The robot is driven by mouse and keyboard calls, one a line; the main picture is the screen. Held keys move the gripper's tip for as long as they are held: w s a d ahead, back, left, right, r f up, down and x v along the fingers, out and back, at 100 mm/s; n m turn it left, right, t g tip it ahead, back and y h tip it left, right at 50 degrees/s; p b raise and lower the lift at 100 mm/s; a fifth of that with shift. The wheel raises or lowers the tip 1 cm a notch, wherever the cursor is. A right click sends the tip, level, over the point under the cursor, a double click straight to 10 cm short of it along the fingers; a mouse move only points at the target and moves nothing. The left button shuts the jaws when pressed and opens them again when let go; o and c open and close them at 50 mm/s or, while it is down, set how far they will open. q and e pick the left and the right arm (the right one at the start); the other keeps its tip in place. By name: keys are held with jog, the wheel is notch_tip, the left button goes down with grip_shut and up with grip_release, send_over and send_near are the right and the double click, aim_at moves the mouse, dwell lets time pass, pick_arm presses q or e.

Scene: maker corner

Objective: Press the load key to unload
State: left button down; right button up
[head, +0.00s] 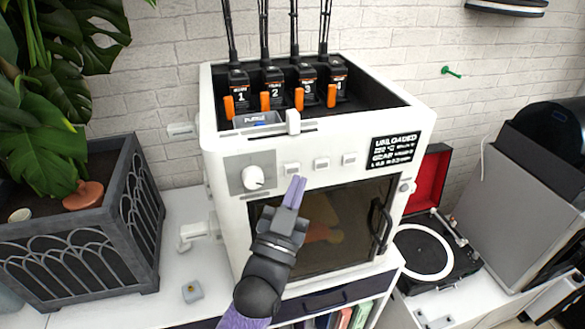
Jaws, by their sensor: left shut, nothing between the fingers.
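A white printer-like machine (222,160) stands on the white counter, with a row of three small pale keys on its front: a left key (291,169), a middle key (322,163) and a right key (349,159). Their labels are too small to read, so I cannot tell which is the load key. A black display (395,149) to their right reads "UNLOADED" on its top line. My left gripper (297,181) is shut and empty, its fingertips just below the left key in the picture. I cannot tell whether they touch the machine. My right gripper is not in view.
A round white knob (253,178) sits left of the keys. Below is a dark glass door with a black handle (380,226). Several numbered black units with orange levers (309,95) stand on top. A planter (75,230) is at left, a turntable (425,250) at right.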

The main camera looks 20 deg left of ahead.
pick_arm(q)
jog(key=s+d+p, duration=0.1)
jog(key=s, duration=0.1)
jog(key=s+d, duration=0.1)
jog(key=s, duration=0.1)
jog(key=shift+d+p, duration=0.35)
jog(key=shift+d, duration=0.05)
dwell(0.4)
